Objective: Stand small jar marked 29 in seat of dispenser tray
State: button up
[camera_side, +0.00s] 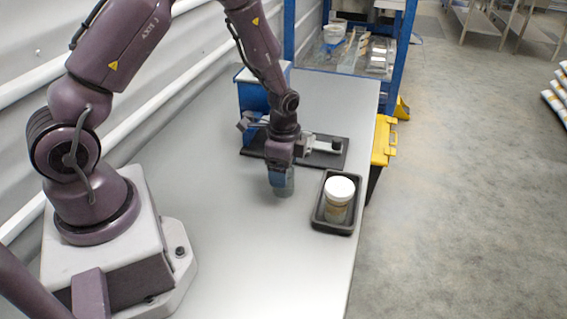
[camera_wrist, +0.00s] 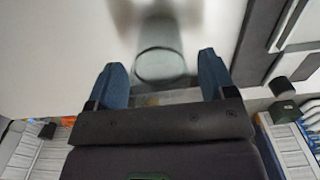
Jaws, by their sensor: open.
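My gripper (camera_side: 281,177) points down low over the grey table, between the black base plate and the black tray. In the wrist view its two blue fingers (camera_wrist: 162,64) are spread apart. A small clear, greyish jar (camera_wrist: 159,66) with a round rim shows between them, with a gap on each side. In the side view the jar (camera_side: 285,189) is partly hidden by the fingers and appears to stand on the table. No number is legible on it. A dispenser-like metal device (camera_side: 322,145) sits on a black base plate (camera_side: 254,154) behind the gripper.
A black tray (camera_side: 331,228) to the right of the gripper holds a white-lidded container (camera_side: 340,190). A blue bin (camera_side: 252,93) stands at the back left, and a yellow box (camera_side: 382,140) is beyond the table's right edge. The front of the table is clear.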

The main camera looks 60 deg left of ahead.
jog(key=c, duration=0.7)
jog(key=shift+r, duration=2.55)
